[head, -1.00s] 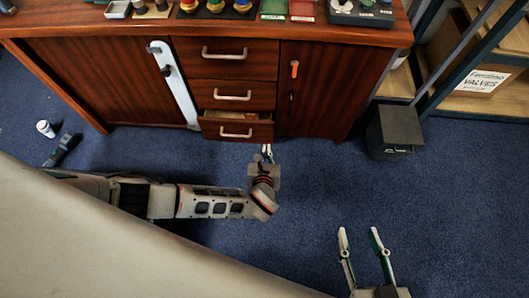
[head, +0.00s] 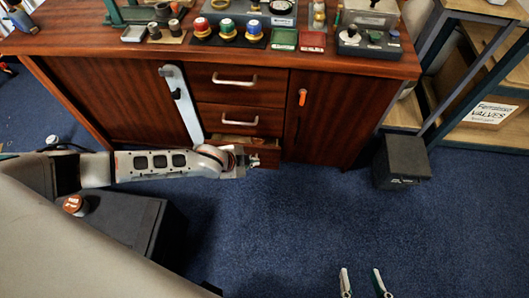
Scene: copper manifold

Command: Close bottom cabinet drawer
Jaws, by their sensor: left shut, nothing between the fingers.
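The wooden cabinet (head: 345,105) has a column of drawers with metal handles. The bottom drawer (head: 268,154) stands partly open, with a strip of its inside showing below the middle drawer (head: 240,119). My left gripper (head: 253,161) is shut and empty, at the front of the bottom drawer. The gripper and wrist hide most of that drawer's front and its handle. I cannot tell whether the gripper touches it. My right gripper (head: 362,283) is open and empty over the carpet at the bottom edge, only its fingers showing.
A grey-white bar (head: 181,103) leans against the cabinet left of the drawers. A black bin (head: 401,161) stands on the carpet to the right, near a shelf with a "VALVES" box (head: 490,114). Blue carpet (head: 300,220) in front is clear. Several buttons and boxes stand on the cabinet top.

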